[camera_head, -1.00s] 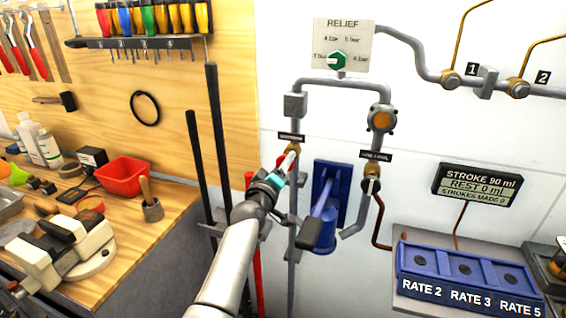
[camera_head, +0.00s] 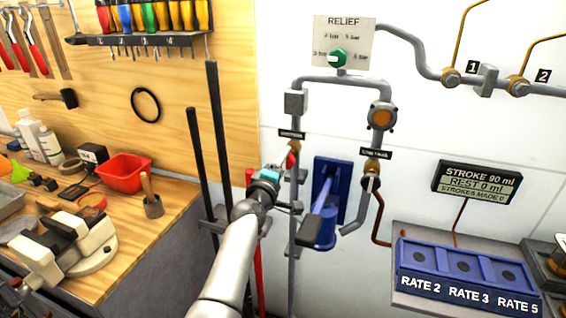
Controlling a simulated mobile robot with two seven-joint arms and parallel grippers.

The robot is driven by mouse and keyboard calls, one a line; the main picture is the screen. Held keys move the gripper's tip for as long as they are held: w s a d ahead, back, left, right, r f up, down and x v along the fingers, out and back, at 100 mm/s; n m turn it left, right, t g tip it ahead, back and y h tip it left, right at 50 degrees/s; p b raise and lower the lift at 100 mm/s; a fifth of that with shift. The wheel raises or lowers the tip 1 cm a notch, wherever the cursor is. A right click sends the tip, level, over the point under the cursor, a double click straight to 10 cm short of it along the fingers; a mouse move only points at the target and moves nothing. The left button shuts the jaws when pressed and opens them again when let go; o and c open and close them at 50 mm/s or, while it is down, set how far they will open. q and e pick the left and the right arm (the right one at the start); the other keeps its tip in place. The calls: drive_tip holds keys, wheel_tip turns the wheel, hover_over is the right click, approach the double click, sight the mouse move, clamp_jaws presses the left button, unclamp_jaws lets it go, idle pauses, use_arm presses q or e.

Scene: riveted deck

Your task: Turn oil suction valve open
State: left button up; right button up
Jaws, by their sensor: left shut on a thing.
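The valve with a red part (camera_head: 293,159) sits on the left vertical grey pipe, under a small black label (camera_head: 291,135) too small to read surely. My left gripper (camera_head: 281,168) is at this valve from the left, with its jaws shut on the valve handle. The wrist and fingers hide most of the handle, so its exact angle is unclear. A second valve (camera_head: 371,183) is on the right-hand pipe under another black label (camera_head: 375,153). My right gripper is not in view.
A blue pump lever unit (camera_head: 328,195) stands just right of the gripper. A RELIEF dial (camera_head: 338,58) is above. Dark upright bars (camera_head: 218,140) stand close on the left, beside the workbench (camera_head: 150,240). A blue RATE block (camera_head: 464,270) sits lower right.

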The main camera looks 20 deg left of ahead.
use_arm(q)
drive_tip(key=o, duration=1.4)
drive_tip(key=shift+s, duration=0.1)
drive_tip(key=s, duration=0.5)
drive_tip(key=s+p, duration=0.1)
drive_tip(key=s, duration=0.4)
drive_tip(key=s+p, duration=0.1)
drive_tip(key=s, duration=0.4)
drive_tip(key=shift+a, duration=0.25)
